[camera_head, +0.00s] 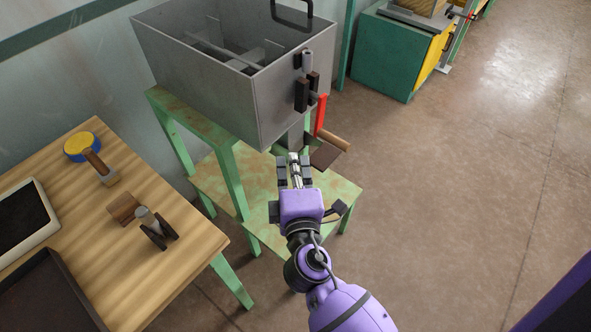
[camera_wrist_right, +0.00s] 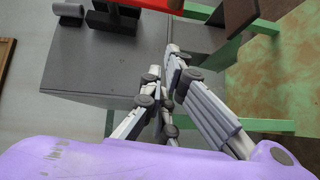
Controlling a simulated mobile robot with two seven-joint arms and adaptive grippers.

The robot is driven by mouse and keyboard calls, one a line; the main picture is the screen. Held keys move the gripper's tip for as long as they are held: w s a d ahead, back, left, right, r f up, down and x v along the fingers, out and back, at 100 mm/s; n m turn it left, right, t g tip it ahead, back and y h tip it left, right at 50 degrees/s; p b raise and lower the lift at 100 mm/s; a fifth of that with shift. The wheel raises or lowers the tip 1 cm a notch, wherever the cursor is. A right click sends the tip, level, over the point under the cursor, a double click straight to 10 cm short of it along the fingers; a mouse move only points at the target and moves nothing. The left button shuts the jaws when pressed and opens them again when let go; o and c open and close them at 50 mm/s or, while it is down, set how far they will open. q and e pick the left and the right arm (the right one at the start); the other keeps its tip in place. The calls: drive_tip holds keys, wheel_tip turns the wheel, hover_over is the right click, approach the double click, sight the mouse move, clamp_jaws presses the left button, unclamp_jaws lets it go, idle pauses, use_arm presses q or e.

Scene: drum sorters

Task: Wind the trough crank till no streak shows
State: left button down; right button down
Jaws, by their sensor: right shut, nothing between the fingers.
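The trough (camera_head: 255,100) is an open grey metal box with a divider and paddle-like plates inside. I cannot make out a streak in it. On its near right end is a crank with a red arm (camera_head: 321,115) and a brown wooden grip (camera_head: 334,138). A bit of red shows at the top edge of the wrist view (camera_wrist_right: 135,3). My right gripper (camera_head: 294,158) is shut and empty, just below and left of the crank, apart from the grip. Its fingers also show in the wrist view (camera_wrist_right: 163,65), in front of the trough's grey wall. My left gripper is out of view.
The trough stands on a green, rusty stand (camera_head: 235,180) with a lower shelf. A wooden table (camera_head: 190,245) at left holds a yellow-and-blue round tool (camera_head: 82,147), a block, a tablet-like panel and a dark tray. A green cabinet (camera_head: 385,55) stands behind. The floor at right is clear.

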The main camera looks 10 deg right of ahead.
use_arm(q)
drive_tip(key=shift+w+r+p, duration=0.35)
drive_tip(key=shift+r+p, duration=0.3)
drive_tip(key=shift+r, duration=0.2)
use_arm(e)
drive_tip(key=w+d, duration=0.3)
drive_tip(key=w, duration=0.3)
drive_tip(key=shift+w+d+f, duration=0.3)
drive_tip(key=shift+f, duration=0.05)
